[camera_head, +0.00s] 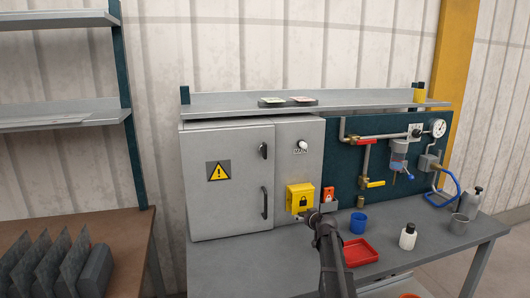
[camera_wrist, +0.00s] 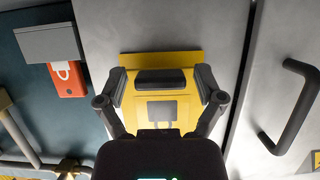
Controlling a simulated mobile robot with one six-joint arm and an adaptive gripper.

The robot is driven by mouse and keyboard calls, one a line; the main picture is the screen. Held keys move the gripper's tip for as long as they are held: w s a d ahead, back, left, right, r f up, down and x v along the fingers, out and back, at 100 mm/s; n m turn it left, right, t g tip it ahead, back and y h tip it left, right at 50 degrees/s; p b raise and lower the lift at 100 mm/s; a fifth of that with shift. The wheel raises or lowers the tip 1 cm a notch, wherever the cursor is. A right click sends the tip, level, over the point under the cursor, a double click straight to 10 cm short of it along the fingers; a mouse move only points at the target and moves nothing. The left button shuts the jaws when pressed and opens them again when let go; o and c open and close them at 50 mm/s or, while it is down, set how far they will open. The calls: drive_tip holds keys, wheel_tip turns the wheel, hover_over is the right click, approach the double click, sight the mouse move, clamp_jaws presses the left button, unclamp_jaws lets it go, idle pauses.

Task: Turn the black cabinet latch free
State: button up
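The black cabinet latch (camera_head: 263,150) is a small dark piece near the upper right edge of the grey cabinet door (camera_head: 228,218). It stands roughly upright, and the door looks closed. The latch is not visible in the wrist view. My gripper (camera_head: 308,216) is by the lower part of the yellow padlock-marked box (camera_head: 299,195), below and right of the latch. In the wrist view my gripper (camera_wrist: 161,86) is open, its fingers spread on either side of the yellow box (camera_wrist: 160,58). I cannot tell whether they touch it.
A black door handle (camera_head: 265,202) sits below the latch and also shows in the wrist view (camera_wrist: 297,108). A red tag holder (camera_head: 328,194) is right of the yellow box. The bench holds a blue cup (camera_head: 358,222), a red tray (camera_head: 360,252) and a white bottle (camera_head: 407,238).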

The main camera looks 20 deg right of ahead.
drive_tip(key=shift+r, duration=0.15)
drive_tip(key=shift+c, duration=0.9)
drive_tip(key=shift+r+p, duration=0.6)
drive_tip(key=shift+p, duration=0.15)
drive_tip(key=s+a+r+t+p, duration=0.1)
drive_tip(key=s+a+r+p, duration=0.1)
drive_tip(key=a+r+p, duration=0.4)
drive_tip(key=s+a+r+t+p, duration=0.1)
drive_tip(key=a+r+p, duration=0.25)
drive_tip(key=r, duration=0.45)
drive_tip(key=t+p, duration=0.2)
drive_tip(key=p, duration=1)
approach(266, 147)
drive_tip(key=s, duration=0.3)
drive_tip(key=shift+w+a+f, duration=0.2)
drive_tip(key=shift+w, duration=0.1)
drive_tip(key=w, duration=0.9)
drive_tip(key=w+d, duration=0.1)
drive_tip(key=w, duration=0.3)
drive_tip(key=shift+w, duration=0.3)
drive_tip(key=shift+s, duration=0.1)
clamp_jaws()
